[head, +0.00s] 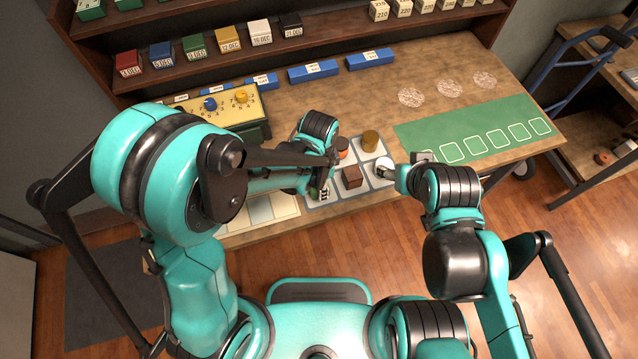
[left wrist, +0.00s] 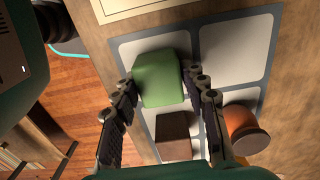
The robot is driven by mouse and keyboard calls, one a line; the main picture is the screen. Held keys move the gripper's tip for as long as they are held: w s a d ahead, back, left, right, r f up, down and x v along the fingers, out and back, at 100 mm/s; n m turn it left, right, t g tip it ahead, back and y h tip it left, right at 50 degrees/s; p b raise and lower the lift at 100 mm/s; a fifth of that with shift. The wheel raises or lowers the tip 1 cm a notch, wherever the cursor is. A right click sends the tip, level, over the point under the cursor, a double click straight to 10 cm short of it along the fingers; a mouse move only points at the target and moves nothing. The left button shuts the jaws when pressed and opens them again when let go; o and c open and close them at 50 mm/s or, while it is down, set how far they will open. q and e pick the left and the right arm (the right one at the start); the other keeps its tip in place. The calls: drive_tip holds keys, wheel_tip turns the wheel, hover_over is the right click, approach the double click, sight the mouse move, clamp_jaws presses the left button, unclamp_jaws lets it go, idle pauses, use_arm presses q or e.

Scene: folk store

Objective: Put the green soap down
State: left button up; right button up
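The green soap (left wrist: 160,78) is a rounded block between the fingertips of my left gripper (left wrist: 161,84), which press close on both its sides. It is over an end cell of the grey mat with pale cells (left wrist: 238,45); whether it touches the mat I cannot tell. In the head view my left gripper (head: 322,190) is low over the mat's left front part, and its arm hides most of the soap. My right gripper (head: 386,171) is at the mat's right side beside a white round piece (head: 385,163); its fingers are too small to judge.
A brown block (head: 352,178), an orange round piece (head: 342,145) and a yellowish cylinder (head: 370,140) stand on the mat near the soap. A yellow board with knobs (head: 222,108) is at the left. A green mat (head: 440,140) with outlined cells lies bare at the right.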

use_arm(q)
drive_tip(key=shift+o, duration=0.9)
drive_tip(key=shift+r, duration=0.1)
drive_tip(key=shift+r, duration=0.15)
wheel_tip(320, 180, up, 11)
drive_tip(key=p, duration=0.4)
drive_tip(key=s+a+r+n+t, duration=0.2)
drive_tip(key=a+r+n+t, duration=0.1)
drive_tip(key=a+n, duration=0.4)
drive_tip(key=s+a+r+n+t, duration=0.3)
drive_tip(key=a+r+n, duration=0.3)
drive_tip(key=a, duration=0.4)
drive_tip(key=shift+a+r+n+t, duration=0.3)
drive_tip(key=shift+a+n+t, duration=0.1)
drive_tip(key=shift+n+t, duration=0.25)
